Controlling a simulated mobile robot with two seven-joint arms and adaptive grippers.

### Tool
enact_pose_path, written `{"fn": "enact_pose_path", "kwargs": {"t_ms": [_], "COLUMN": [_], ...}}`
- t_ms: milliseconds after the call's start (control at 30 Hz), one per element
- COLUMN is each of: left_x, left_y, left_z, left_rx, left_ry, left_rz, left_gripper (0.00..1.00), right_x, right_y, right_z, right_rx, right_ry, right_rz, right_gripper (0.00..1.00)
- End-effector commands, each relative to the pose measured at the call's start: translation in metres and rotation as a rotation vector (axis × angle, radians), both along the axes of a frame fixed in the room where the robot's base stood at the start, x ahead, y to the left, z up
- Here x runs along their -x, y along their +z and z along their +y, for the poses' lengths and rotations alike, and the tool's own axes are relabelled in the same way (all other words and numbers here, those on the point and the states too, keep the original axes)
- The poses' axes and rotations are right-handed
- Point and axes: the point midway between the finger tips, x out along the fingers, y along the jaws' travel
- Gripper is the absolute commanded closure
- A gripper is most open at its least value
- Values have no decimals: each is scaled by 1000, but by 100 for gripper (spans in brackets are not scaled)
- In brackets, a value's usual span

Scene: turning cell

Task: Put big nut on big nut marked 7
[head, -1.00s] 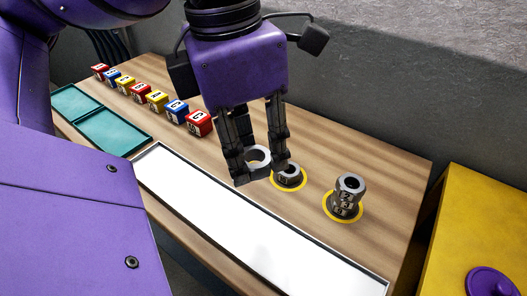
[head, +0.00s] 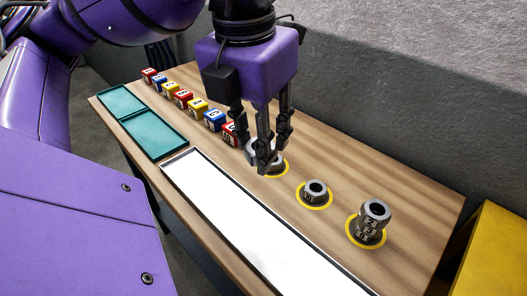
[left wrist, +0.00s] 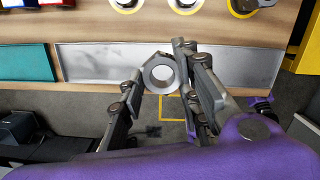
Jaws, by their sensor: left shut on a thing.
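My left gripper (head: 262,158) is shut on a grey big nut (head: 250,152), raised in front of the left yellow ring. In the left wrist view the held nut (left wrist: 150,70) sits between the fingertips, hole facing the camera. Another grey nut (head: 278,159) stands on the left yellow ring, partly hidden by the fingers. A single nut (head: 315,188) stands on the middle ring; its mark is too small to read surely. A stack of nuts (head: 374,214) with dark digits stands on the right ring. I cannot make out a 7. My right gripper is not in view.
A row of coloured lettered blocks (head: 183,97) runs along the back left, close to the gripper. Teal trays (head: 153,134) and a long white panel (head: 225,205) lie along the front. A grey wall (head: 400,90) is behind the table, a yellow surface (head: 500,250) at right.

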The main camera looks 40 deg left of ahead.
Motion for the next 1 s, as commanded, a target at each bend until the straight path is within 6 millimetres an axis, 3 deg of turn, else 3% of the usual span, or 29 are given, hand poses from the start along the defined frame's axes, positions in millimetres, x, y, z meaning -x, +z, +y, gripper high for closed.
{"fn": "enact_pose_path", "kwargs": {"t_ms": [167,433,600,1000], "left_x": [-20,-78,-100,-122], "left_y": [-12,-41,-72,-103], "left_z": [12,44,57,70], "left_rx": [2,4,1,1], "left_ry": [34,32,29,27], "left_rz": [6,4,4,3], "left_gripper": [100,100,100,100], "right_x": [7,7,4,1], "right_y": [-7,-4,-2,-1], "right_z": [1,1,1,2], "right_rx": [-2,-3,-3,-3], "right_ry": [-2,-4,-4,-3], "right_rz": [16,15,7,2], "right_gripper": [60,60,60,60]}}
